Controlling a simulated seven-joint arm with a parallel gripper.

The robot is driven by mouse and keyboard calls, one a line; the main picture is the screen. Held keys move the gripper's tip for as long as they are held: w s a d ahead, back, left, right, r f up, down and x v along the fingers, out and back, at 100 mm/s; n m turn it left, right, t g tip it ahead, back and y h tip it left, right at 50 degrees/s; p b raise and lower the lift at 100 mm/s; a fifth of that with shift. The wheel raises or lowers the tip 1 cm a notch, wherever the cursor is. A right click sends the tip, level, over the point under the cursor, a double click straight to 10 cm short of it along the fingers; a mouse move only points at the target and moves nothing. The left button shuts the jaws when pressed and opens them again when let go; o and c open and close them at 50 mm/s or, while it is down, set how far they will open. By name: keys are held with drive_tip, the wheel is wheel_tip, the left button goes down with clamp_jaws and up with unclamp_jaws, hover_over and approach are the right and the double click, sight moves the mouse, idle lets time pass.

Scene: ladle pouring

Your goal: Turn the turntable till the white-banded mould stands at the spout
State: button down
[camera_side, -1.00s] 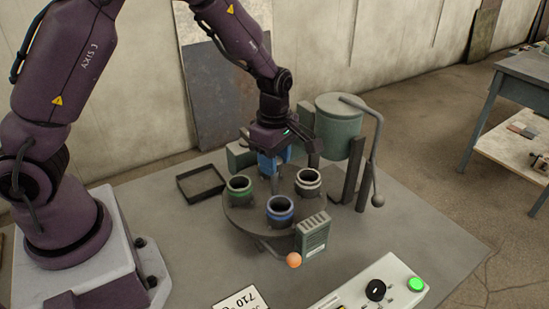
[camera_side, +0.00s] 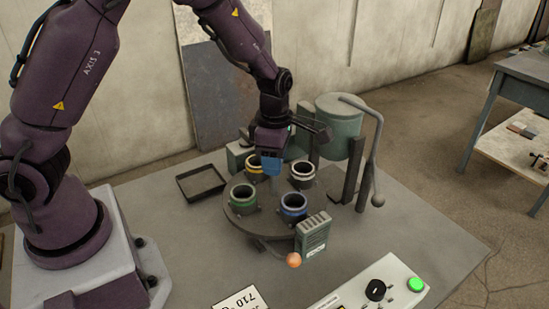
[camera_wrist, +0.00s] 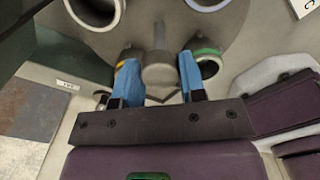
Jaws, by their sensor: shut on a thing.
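The round grey turntable (camera_side: 268,222) carries the white-banded mould (camera_side: 303,173) at its back right, on the side by the green ladle vessel (camera_side: 340,130). The blue-banded mould (camera_side: 293,206) is front right, the green-banded mould (camera_side: 243,197) front left and the yellow-banded mould (camera_side: 254,165) back left. My gripper (camera_side: 270,166) points down over the turntable. In the wrist view its blue fingers (camera_wrist: 158,88) are shut on a grey knob (camera_wrist: 157,68) between the yellow and green moulds. The white mould (camera_wrist: 95,10) is cut off at top left there. I cannot make out the spout.
A lever (camera_side: 378,150) hangs at the vessel's right. A grey-green ribbed box (camera_side: 313,235) and an orange ball (camera_side: 293,260) are at the turntable's front. An empty dark tray (camera_side: 201,183) lies left. A control panel (camera_side: 370,292) is at front right.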

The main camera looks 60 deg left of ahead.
drive_tip(key=shift+r, duration=0.1)
idle(0.5)
drive_tip(key=c, duration=0.7)
unclamp_jaws()
wheel_tip(320, 180, up, 13)
